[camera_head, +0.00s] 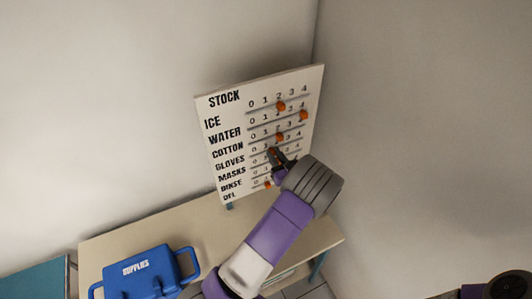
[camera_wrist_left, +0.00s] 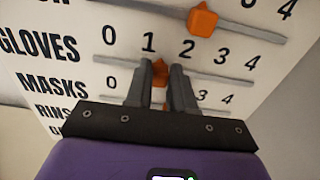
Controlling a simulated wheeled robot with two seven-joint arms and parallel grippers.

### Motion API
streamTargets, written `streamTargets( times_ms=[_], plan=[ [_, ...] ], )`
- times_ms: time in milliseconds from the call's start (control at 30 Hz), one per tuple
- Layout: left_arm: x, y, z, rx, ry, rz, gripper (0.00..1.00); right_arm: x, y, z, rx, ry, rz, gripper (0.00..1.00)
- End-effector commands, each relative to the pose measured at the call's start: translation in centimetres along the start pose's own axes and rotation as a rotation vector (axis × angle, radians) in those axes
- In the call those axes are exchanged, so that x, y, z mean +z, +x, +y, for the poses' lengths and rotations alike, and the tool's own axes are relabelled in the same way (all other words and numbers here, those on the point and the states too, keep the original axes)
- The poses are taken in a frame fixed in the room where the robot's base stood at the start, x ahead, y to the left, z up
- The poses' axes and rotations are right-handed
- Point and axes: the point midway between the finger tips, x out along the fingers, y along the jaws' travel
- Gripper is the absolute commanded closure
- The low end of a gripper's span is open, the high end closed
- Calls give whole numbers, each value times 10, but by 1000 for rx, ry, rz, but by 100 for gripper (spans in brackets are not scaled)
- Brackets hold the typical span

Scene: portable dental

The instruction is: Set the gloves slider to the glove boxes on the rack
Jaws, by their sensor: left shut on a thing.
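A white stock board (camera_head: 232,100) stands at the back of a table, with labelled rows, number scales and orange sliders. My left gripper (camera_head: 273,155) is at the gloves row. In the left wrist view its fingers (camera_wrist_left: 163,72) are shut on the orange gloves slider (camera_wrist_left: 160,67), on the rail below the numbers, between 1 and 2. The fingers hide part of it. The cotton slider (camera_wrist_left: 203,20) is one row above, near 2. A bit of orange shows lower between the fingers, mostly hidden. No glove boxes or rack are recognisable.
A blue supplies case (camera_head: 137,274) sits on the beige table (camera_head: 205,222) at the front left. A teal surface (camera_head: 35,281) is at the far left. Walls stand close behind and to the right of the board.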

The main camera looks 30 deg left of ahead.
Motion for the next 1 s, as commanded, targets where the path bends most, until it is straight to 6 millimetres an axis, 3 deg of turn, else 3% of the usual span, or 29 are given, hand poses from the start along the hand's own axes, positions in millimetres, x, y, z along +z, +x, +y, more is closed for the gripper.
streamTargets(
  times_ms=[400,433,567,867,1000],
  plan=[
    [-2,-5,2,-17,4,5,100,1,0,0,0,1,-3,38],
    [-2,-5,2,-16,4,5,73,1,0,0,0,1,-2,38],
    [-2,-4,3,-15,5,5,53,1,0,0,0,1,-2,38],
    [-2,-5,3,-15,4,4,51,1,0,0,0,1,-3,38],
    [-2,-18,2,-17,3,6,51,1,3,1,0,0,-3,38]
  ],
)
